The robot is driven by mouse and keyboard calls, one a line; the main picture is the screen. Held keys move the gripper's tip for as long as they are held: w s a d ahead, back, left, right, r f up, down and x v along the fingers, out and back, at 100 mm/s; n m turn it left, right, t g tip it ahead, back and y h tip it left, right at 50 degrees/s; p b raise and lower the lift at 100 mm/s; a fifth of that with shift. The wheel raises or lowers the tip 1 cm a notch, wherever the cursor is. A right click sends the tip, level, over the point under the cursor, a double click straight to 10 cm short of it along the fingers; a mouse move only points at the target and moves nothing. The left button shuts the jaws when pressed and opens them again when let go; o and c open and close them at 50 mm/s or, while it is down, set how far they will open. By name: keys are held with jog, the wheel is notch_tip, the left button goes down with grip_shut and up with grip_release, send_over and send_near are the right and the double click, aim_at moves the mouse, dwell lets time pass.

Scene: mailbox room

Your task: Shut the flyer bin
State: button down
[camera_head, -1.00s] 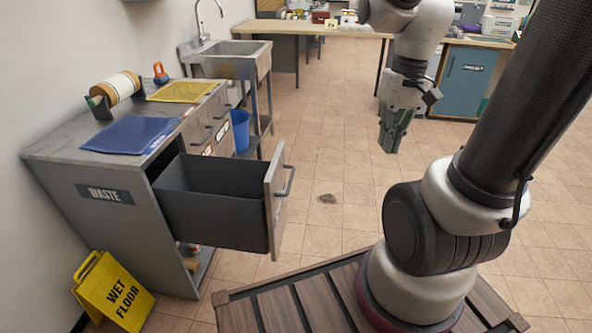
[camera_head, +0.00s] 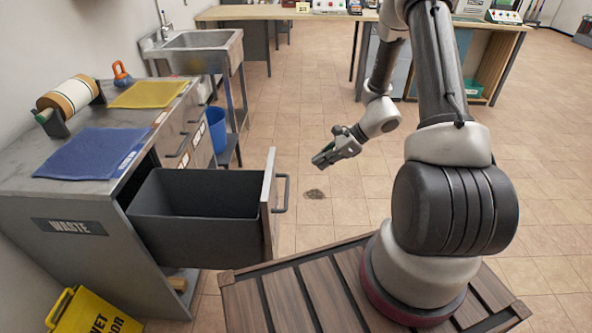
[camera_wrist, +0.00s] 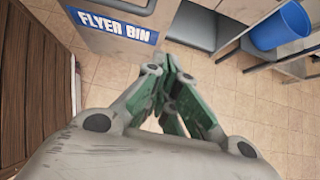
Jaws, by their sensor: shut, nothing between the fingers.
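The flyer bin (camera_head: 200,232) is a dark grey drawer pulled well out of the grey metal cabinet on the left. Its light front panel (camera_head: 268,215) has a dark bar handle (camera_head: 283,194) facing right. In the wrist view, a blue FLYER BIN label (camera_wrist: 118,24) shows on a grey panel at the top left. My gripper (camera_head: 320,160) is shut and empty. It hangs in the air to the right of the bin's front, apart from it, pointing left. Its green-padded fingers (camera_wrist: 172,95) fill the middle of the wrist view.
The cabinet top (camera_head: 60,190) bears a blue mat (camera_head: 92,152), a yellow mat (camera_head: 150,93) and a paper roll (camera_head: 70,97). A yellow wet-floor sign (camera_head: 90,312) stands at bottom left. A blue bucket (camera_head: 216,128) stands beyond the bin.

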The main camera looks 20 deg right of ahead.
aim_at(288, 177)
jog(key=shift+w+a+r+x, duration=0.1)
jog(key=shift+a+r+x, duration=0.25)
jog(key=shift+x, duration=1.75)
jog(key=shift+w+a+r+x, duration=0.1)
jog(key=shift+a+r+x, duration=0.25)
jog(key=shift+x, duration=1.75)
jog(key=shift+w+a+r+x, duration=0.1)
jog(key=shift+a+r+x, duration=0.2)
jog(key=shift+x, duration=1.8)
